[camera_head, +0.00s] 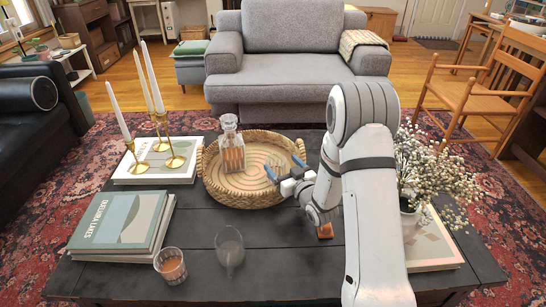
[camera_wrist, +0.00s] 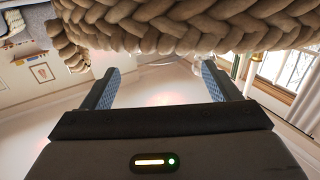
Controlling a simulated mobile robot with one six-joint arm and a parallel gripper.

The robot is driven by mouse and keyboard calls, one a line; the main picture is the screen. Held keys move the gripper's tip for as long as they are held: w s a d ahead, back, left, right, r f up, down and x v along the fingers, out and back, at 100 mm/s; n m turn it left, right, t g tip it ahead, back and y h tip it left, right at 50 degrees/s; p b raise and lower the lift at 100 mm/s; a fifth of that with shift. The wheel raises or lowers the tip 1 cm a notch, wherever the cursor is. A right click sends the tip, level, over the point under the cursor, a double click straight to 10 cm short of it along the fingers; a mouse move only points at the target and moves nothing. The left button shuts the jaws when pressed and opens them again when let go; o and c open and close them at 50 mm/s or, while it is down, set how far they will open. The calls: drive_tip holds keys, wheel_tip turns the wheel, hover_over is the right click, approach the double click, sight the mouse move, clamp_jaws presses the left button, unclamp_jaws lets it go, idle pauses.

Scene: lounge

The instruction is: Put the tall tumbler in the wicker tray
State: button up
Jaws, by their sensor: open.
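The wicker tray (camera_head: 225,195) is round with a braided rim and sits on the dark coffee table. Its rim (camera_wrist: 200,25) fills the top of the wrist view, close to my gripper. My gripper (camera_head: 284,168) is over the right part of the tray, its two blue-padded fingers apart. In the wrist view the space between the fingers (camera_wrist: 158,75) holds no clear object; a faint glassy curve shows beyond. A clear tall glass (camera_head: 230,252), seemingly the tall tumbler, stands on the table in front of the tray, outside it.
A stoppered decanter (camera_head: 231,148) stands in the tray. A short glass with amber drink (camera_head: 171,266) is at the front left.

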drive_tip(key=v, duration=0.7)
drive_tip(key=shift+p, duration=0.4)
drive_tip(key=s+d+r+m+g+h+p, duration=0.1)
drive_tip(key=d+r+g+h+p, duration=0.1)
drive_tip(key=r+p, duration=0.45)
drive_tip(key=s+d+r+g+h+p, duration=0.1)
drive_tip(key=d+r+h+p, duration=0.2)
drive_tip(key=r, duration=0.6)
drive_tip(key=s+d+r+m+g+h+p, duration=0.1)
drive_tip(key=s+r+g+h+p, duration=0.1)
drive_tip(key=r+p, duration=0.45)
drive_tip(key=s+r+m+g+h+p, duration=0.1)
drive_tip(key=s+r+m+g+p, duration=0.2)
drive_tip(key=s+r, duration=1.9)
drive_tip(key=s+g+p, duration=0.2)
drive_tip(key=g+p, duration=0.3)
drive_tip(key=p, duration=0.5)
drive_tip(key=shift+s+d, duration=0.2)
drive_tip(key=shift+s, duration=0.05)
